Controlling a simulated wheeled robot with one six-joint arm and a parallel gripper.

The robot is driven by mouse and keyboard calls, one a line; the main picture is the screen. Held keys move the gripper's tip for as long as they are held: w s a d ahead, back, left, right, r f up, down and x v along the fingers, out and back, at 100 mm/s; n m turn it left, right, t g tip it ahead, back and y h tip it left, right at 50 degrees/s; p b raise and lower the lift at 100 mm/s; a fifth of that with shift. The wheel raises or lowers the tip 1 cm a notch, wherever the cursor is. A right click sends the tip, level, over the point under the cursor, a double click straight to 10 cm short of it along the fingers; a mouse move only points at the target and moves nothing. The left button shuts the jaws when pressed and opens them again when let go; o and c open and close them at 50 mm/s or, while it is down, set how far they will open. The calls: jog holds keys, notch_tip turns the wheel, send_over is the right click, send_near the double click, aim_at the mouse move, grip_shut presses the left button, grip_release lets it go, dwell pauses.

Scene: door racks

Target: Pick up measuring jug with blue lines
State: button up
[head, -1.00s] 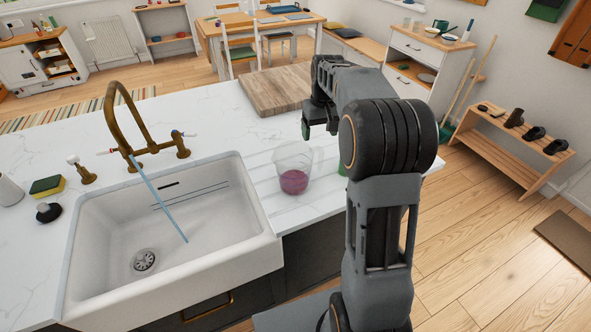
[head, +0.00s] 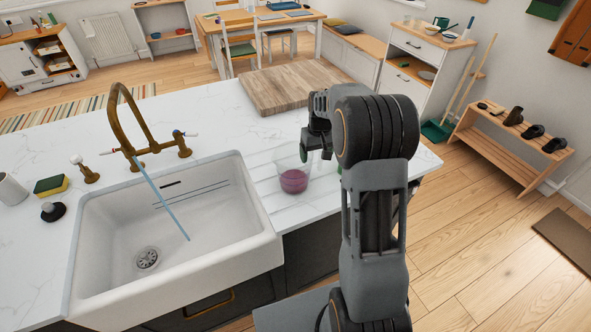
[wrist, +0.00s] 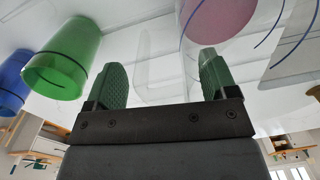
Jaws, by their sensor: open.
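The clear measuring jug (head: 293,180) stands on the white worktop right of the sink, with pink-purple liquid in its lower part. In the wrist view the jug (wrist: 218,15) is at the top right, with dark blue lines on its clear wall. My gripper (head: 316,150) is at the jug's right side in the head view, partly covering it. In the wrist view my gripper (wrist: 162,82) has its green fingers apart. A clear loop, seemingly the jug's handle, shows between and beyond them; I cannot tell whether they touch it.
In the wrist view a green cup (wrist: 65,62) and a blue cup (wrist: 13,80) are at the left. The sink (head: 170,225) with its brass tap (head: 125,115) is left of the jug. A wooden board (head: 290,87) lies behind it.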

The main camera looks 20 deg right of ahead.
jog(key=shift+c, duration=0.4)
jog(key=c, duration=1.1)
jog(key=shift+c, duration=0.3)
jog(key=shift+r, duration=0.2)
